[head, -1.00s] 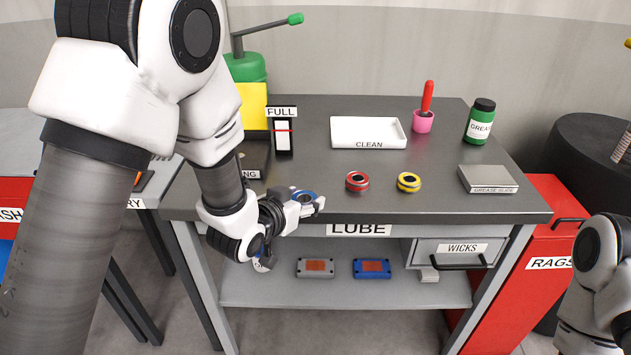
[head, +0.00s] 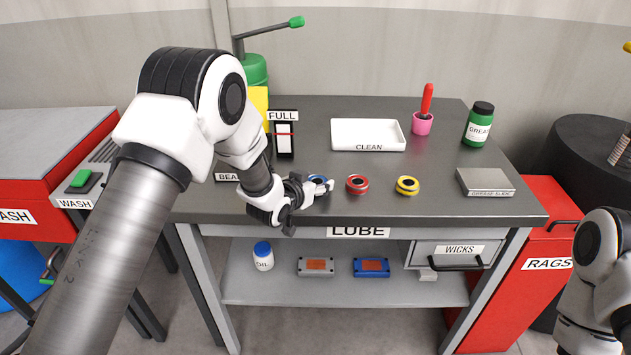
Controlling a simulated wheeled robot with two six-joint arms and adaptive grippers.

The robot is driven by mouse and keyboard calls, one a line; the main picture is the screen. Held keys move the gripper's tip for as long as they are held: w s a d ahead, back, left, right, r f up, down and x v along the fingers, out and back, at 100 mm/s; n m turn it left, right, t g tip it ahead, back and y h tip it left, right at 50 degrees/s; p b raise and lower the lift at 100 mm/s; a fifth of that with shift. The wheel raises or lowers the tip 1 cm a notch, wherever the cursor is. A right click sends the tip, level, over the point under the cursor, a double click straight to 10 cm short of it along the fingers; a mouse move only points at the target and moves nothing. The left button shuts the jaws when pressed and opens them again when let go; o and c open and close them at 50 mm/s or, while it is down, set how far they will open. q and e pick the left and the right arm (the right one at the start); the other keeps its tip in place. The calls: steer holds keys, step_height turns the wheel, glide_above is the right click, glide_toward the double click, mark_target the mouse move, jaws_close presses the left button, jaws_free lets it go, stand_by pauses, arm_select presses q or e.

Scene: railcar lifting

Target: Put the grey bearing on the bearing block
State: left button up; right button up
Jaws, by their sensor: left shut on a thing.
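My left gripper (head: 316,188) is shut on a small blue ring-shaped bearing (head: 317,179) with a dark centre, at the left part of the LUBE table. I cannot tell whether the ring touches the tabletop. A red bearing (head: 357,184) and a yellow bearing (head: 407,185) sit in a row to its right. I see no grey bearing. A label starting "BEA" (head: 228,177) shows at the table's left, where my left arm hides most of the block behind it. My right arm shows at the lower right, but its gripper is out of view.
A white CLEAN tray (head: 368,134), a FULL gauge (head: 284,140), a pink cup (head: 422,124), a green grease jar (head: 479,123) and a GREASE SLIDE plate (head: 486,181) stand on the table (head: 330,207). The front middle is clear. A shelf (head: 345,288) lies below.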

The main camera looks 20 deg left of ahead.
arm_select(q)
steer(key=o, duration=1.4)
steer(key=shift+f, duration=0.2)
steer(key=shift+s, duration=0.1)
